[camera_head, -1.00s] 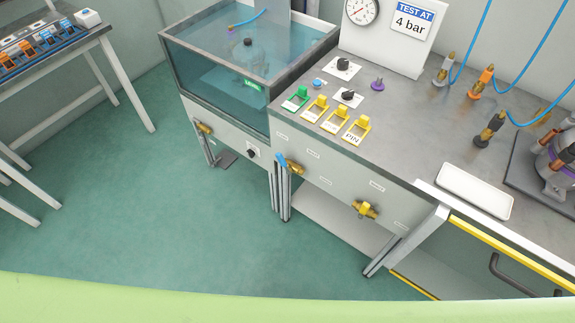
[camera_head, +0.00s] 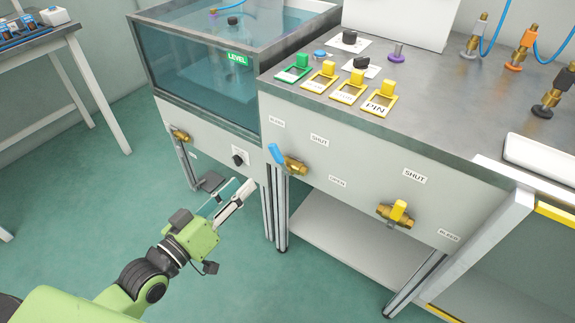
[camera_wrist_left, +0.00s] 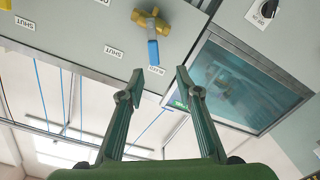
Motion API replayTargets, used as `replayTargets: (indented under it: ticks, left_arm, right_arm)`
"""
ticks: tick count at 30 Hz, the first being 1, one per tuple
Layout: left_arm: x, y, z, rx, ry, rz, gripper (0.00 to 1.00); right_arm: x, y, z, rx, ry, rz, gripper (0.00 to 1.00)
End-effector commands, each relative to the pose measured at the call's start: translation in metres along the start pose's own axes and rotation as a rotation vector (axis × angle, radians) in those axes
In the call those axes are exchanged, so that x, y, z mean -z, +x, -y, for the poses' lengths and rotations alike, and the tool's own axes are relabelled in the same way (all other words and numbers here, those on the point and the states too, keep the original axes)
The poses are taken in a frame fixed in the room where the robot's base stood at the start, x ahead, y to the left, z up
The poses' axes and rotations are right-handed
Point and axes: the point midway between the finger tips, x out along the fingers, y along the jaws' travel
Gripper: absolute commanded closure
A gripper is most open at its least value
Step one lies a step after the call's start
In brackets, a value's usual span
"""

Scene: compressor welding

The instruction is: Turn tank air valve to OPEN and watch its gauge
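A brass valve with a blue lever (camera_head: 275,153) sits on the front panel below the bench top. The lever points up and left, toward a small label; SHUT and OPEN labels lie to its right. In the left wrist view the blue lever (camera_wrist_left: 153,52) appears beyond my fingertips, which do not touch it. My left gripper (camera_head: 238,188) is open and empty, left of the valve; its spread fingers (camera_wrist_left: 158,74) show in the wrist view. A second brass valve with a yellow lever (camera_head: 399,210) sits farther right. No gauge face is visible now. My right gripper is not in view.
The water tank (camera_head: 205,75) with a LEVEL label stands left of the panel, with another brass valve (camera_head: 180,136) and a black knob (camera_head: 239,158) on its front. Several guarded switches stand on the bench top (camera_head: 440,110). Bench legs rise near my left gripper. The green floor is open.

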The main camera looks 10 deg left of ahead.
Motion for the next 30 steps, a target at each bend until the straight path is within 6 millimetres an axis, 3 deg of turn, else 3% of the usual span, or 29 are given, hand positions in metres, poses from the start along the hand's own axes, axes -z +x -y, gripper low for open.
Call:
replayTargets:
  ticks: [8,21,30]
  left_arm:
    - [0.007,0.013,-0.010,-0.025,-0.010,-0.018,0.68]
    - [0.007,0.088,-0.012,-0.025,-0.009,-0.018,0.68]
    - [0.007,0.129,-0.012,-0.022,-0.009,-0.015,0.68]
  right_arm:
    - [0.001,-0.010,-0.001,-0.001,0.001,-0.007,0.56]
    - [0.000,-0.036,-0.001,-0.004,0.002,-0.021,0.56]
    - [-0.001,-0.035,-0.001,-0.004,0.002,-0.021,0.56]
